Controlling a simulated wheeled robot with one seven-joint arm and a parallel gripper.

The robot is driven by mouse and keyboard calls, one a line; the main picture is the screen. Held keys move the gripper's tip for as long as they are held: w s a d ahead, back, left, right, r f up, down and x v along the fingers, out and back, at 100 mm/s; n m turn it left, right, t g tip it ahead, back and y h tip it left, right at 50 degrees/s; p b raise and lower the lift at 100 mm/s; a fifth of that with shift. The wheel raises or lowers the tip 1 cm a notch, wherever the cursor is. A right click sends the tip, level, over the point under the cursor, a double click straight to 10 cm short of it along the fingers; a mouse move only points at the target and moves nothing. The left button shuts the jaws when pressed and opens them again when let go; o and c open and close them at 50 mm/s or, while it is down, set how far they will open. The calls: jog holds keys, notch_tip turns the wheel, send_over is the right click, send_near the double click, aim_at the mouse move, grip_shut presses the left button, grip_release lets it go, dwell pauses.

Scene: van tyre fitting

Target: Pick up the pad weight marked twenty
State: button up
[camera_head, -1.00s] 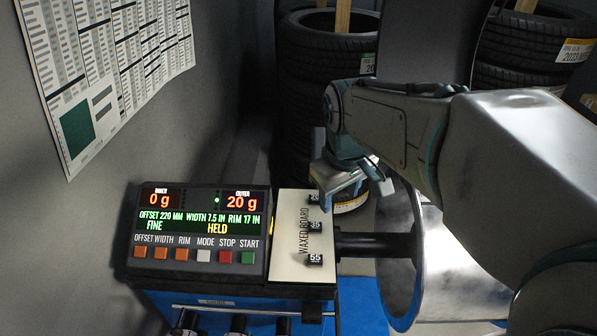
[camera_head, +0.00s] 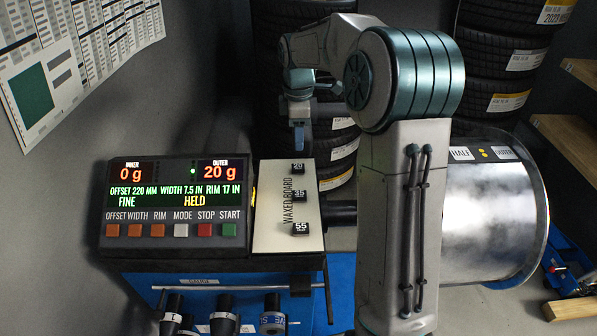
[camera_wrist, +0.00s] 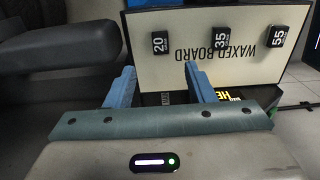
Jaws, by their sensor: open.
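The pad weight marked 20 (camera_head: 298,168) is a small black block with a white number, at the far end of the pale waxed board (camera_head: 270,228). My gripper (camera_head: 299,138) is above the board's far end, apart from the weight. In the wrist view my gripper (camera_wrist: 160,85) shows two blue fingers spread wide with nothing between them.
Weights marked 35 (camera_head: 299,195) and 55 (camera_head: 300,228) lie on the same board, nearer the camera. The balancer display panel (camera_head: 176,200) stands left of the board. A metal wheel (camera_head: 490,215) is at right, and stacked tyres (camera_head: 335,150) stand behind.

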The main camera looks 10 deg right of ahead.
aim_at(298, 166)
notch_tip(298, 166, down, 10)
jog(key=shift+f, duration=0.1)
jog(key=c, duration=1.1)
